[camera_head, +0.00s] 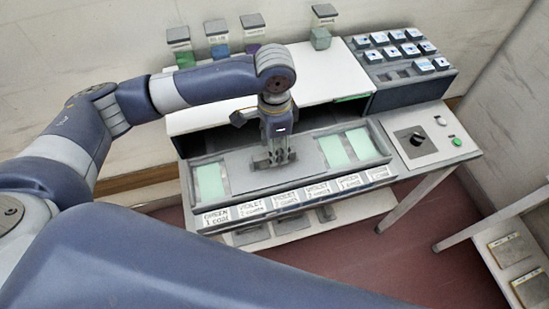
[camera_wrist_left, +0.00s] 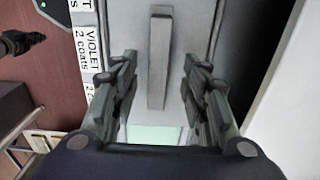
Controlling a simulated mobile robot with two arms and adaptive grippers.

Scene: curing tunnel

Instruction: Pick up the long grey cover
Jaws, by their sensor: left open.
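The long grey cover (camera_head: 244,167) lies flat across the middle of the grey trough in the bench, with pale green panels showing at both ends. A narrow raised bar (camera_wrist_left: 160,60), like a handle, runs along the cover in the left wrist view. My left gripper (camera_head: 273,163) points down over the cover. In the left wrist view its two fingers (camera_wrist_left: 158,95) are open, one on each side of the bar's line, with gaps visible. I cannot tell how high the fingertips are above the cover. My right gripper is not in view.
White label cards (camera_head: 248,206) line the trough's front edge. Behind is a white hood top (camera_head: 325,82), with several labelled holders (camera_head: 218,38) along the wall. A rack of blocks (camera_head: 400,50) and a knob panel (camera_head: 425,139) stand at right. A shelf (camera_head: 510,245) is at lower right.

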